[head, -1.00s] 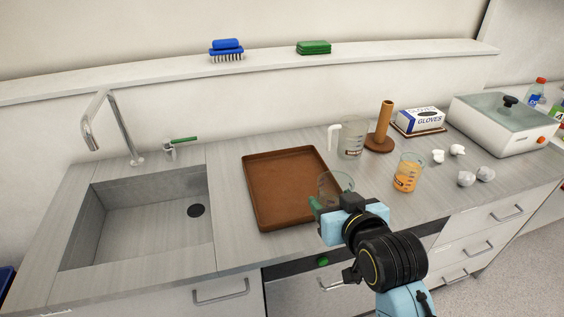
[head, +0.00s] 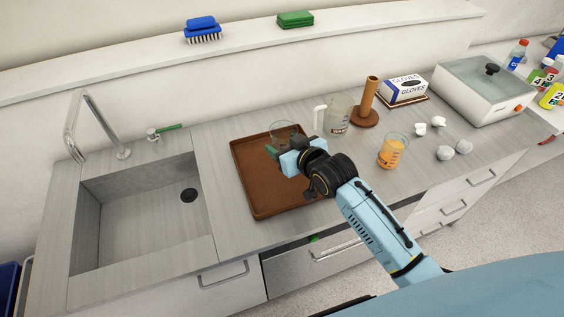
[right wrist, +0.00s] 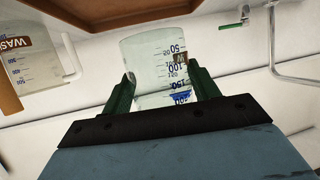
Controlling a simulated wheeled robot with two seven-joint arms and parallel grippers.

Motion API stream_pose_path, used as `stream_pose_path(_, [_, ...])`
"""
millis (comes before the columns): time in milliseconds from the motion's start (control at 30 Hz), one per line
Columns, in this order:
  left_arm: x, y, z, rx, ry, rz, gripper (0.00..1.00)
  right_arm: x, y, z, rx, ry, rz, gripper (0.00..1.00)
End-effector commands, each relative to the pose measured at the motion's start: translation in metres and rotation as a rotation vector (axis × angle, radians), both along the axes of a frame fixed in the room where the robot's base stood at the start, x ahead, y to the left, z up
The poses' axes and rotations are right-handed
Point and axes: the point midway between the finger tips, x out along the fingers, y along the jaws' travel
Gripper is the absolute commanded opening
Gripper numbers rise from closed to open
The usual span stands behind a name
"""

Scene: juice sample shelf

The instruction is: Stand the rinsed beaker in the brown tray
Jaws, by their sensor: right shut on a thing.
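The clear, empty glass beaker (head: 284,130) is gripped by my right gripper (head: 279,149), whose green fingers close on its two sides. In the right wrist view, which is upside down, the beaker (right wrist: 158,60) has blue volume marks and stands roughly upright between the fingers. The brown tray (head: 244,180) lies flat on the counter. In the head view the gripper and beaker overlap its far right part. In the right wrist view the tray edge (right wrist: 110,20) shows beyond the beaker's base. How high the base is above the tray I cannot tell. My left gripper is out of view.
A beaker of orange liquid (head: 392,152) and several crumpled white pieces are further right. The sink (head: 140,205) is on the left.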

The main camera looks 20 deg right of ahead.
Motion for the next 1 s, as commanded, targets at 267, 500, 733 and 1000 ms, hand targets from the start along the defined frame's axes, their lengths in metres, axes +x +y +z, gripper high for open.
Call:
stream_pose_path(267, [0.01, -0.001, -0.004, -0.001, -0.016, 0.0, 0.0, -0.001, 0.0, -0.045, 0.0, 0.002, 0.0, 0.28])
stream_pose_path(500, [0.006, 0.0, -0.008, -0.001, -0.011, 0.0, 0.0, -0.001, 0.001, -0.076, 0.0, 0.003, 0.0, 0.28])
stream_pose_path(733, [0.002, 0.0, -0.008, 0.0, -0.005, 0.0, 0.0, -0.001, 0.001, -0.084, 0.0, 0.0, 0.0, 0.28])
stream_pose_path(1000, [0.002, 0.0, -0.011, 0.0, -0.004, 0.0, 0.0, -0.001, 0.0, -0.088, 0.0, 0.001, 0.0, 0.61])
